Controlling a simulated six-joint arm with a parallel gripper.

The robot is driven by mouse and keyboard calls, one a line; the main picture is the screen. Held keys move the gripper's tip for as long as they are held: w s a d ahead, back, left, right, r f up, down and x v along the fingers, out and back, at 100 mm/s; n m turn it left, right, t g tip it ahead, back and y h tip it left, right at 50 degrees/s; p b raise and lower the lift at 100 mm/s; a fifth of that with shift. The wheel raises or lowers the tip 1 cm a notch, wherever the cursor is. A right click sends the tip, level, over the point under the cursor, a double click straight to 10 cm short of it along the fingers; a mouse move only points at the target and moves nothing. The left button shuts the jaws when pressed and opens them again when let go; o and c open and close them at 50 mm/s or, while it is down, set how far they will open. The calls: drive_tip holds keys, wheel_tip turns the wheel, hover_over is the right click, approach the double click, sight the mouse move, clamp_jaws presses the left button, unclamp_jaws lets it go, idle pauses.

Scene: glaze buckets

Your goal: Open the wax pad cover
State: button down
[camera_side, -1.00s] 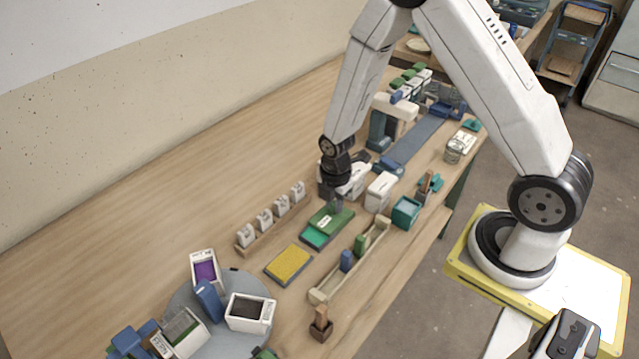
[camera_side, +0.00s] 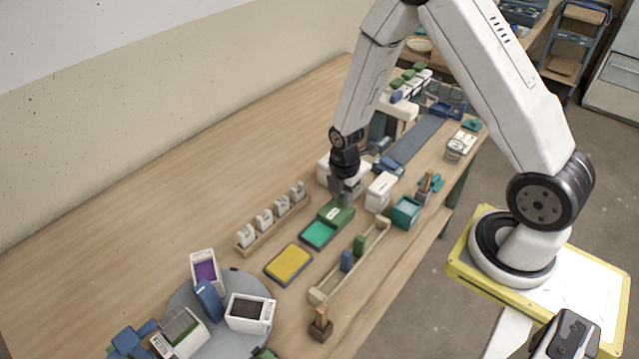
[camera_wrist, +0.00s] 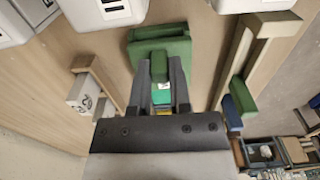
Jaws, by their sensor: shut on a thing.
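My gripper (camera_side: 341,199) is above the cover, pointing down. In the wrist view the gripper (camera_wrist: 160,74) is shut on a raised green grip on the cover (camera_wrist: 178,47). A bit of teal pad (camera_wrist: 160,97) shows between the fingers. I cannot tell whether the cover still touches the pad.
A yellow pad (camera_side: 289,265) lies just nearer. A wooden rack (camera_side: 348,262) with blue and green blocks runs to the right. A rack of small white pots (camera_side: 270,222) stands to the left. A white container (camera_side: 380,192) stands close to the right of the gripper.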

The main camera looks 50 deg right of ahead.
sight(342, 196)
drive_tip(key=c, duration=0.6)
unclamp_jaws()
drive_tip(key=shift+c, duration=0.2)
drive_tip(key=shift+r, duration=3.5)
drive_tip(key=shift+r, duration=0.1)
drive_tip(key=s+a+r+m+t, duration=0.1)
drive_tip(key=s+r+m, duration=0.3)
drive_tip(key=m, duration=0.5)
drive_tip(key=s+a+r+m+t, duration=0.1)
drive_tip(key=s+a+r+m, duration=0.3)
drive_tip(key=m, duration=0.5)
drive_tip(key=shift+a+r+t, duration=0.3)
drive_tip(key=shift+a+r, duration=0.05)
drive_tip(key=shift+r, duration=0.25)
drive_tip(key=shift+w, duration=0.1)
